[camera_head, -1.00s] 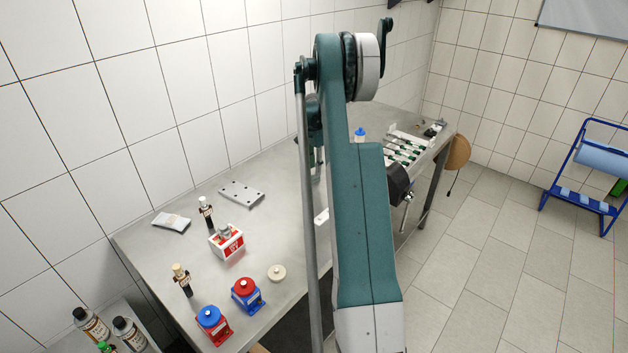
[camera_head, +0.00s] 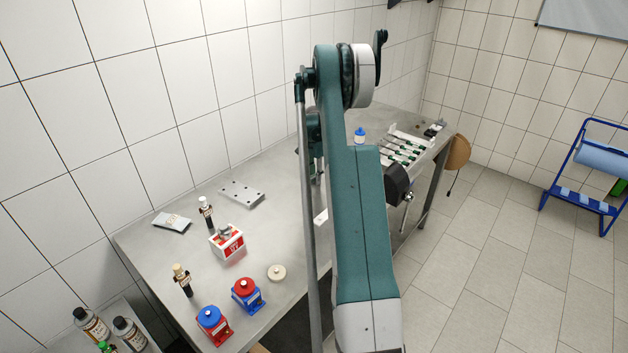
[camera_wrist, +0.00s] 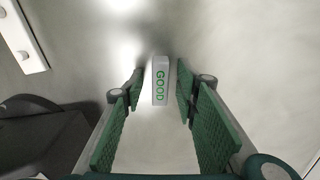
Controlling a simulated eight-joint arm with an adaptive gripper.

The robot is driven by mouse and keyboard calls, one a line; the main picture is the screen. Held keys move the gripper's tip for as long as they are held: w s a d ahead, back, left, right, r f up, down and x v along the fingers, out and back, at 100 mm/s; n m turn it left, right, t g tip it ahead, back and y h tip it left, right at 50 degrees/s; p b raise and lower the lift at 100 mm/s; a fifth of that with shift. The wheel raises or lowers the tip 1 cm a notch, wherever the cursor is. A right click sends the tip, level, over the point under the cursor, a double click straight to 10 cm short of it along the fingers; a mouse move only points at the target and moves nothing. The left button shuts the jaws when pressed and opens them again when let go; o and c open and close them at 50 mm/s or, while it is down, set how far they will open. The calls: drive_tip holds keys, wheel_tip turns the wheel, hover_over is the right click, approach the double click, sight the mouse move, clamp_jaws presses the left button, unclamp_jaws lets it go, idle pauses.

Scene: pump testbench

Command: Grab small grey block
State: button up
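The small grey block (camera_wrist: 160,82), with green letters reading GOOD on its face, stands on the metal table in the wrist view. My gripper (camera_wrist: 158,85) is open, with its green ribbed fingers on the left and right of the block. Narrow gaps show between the fingertips and the block, so it does not look gripped. In the head view the block and my fingertips are hidden behind my arm.
The metal table (camera_head: 150,245) holds a red and white box (camera_head: 228,243), blue and red pumps (camera_head: 247,294), a drilled plate (camera_head: 242,194) and a rack of green-tipped parts (camera_head: 403,150). In the wrist view a dark object (camera_wrist: 45,140) lies left, a white piece (camera_wrist: 22,40) upper left.

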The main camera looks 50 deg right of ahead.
sight(314, 176)
idle(0.3)
drive_tip(key=c, duration=0.8)
drive_tip(key=shift+r, duration=0.1)
drive_tip(key=shift+r, duration=4.9)
